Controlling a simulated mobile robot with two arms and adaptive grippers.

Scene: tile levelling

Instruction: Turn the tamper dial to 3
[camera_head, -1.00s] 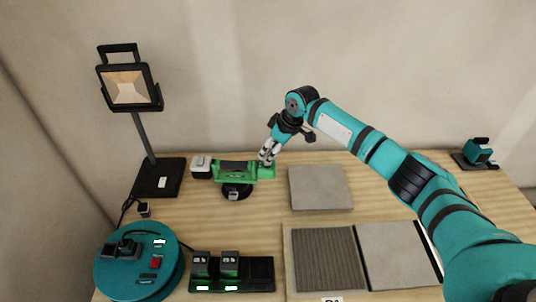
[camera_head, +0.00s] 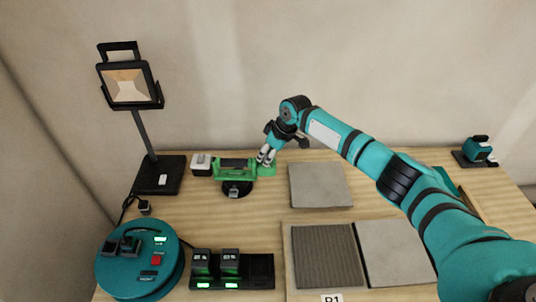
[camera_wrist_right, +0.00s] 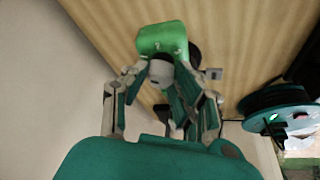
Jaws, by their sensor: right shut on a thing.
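The green tamper (camera_head: 235,167) lies at the back left of the bench, with a dark round foot (camera_head: 238,190) at its front. It also shows in the right wrist view (camera_wrist_right: 162,38). My right gripper (camera_head: 264,160) is at the tamper's right end, pointing down. In the right wrist view its fingers (camera_wrist_right: 166,82) are shut around the pale grey dial (camera_wrist_right: 160,71) beside the green body. In the head view the gripper hides the dial. I cannot read the dial's number. My left gripper is not in view.
A work lamp (camera_head: 147,150) stands left of the tamper, and a teal cable reel (camera_head: 138,272) is at front left. A battery charger (camera_head: 257,271) is at the front. A loose grey tile (camera_head: 320,186) lies right of the tamper. Laid tiles (camera_head: 326,257) are in front.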

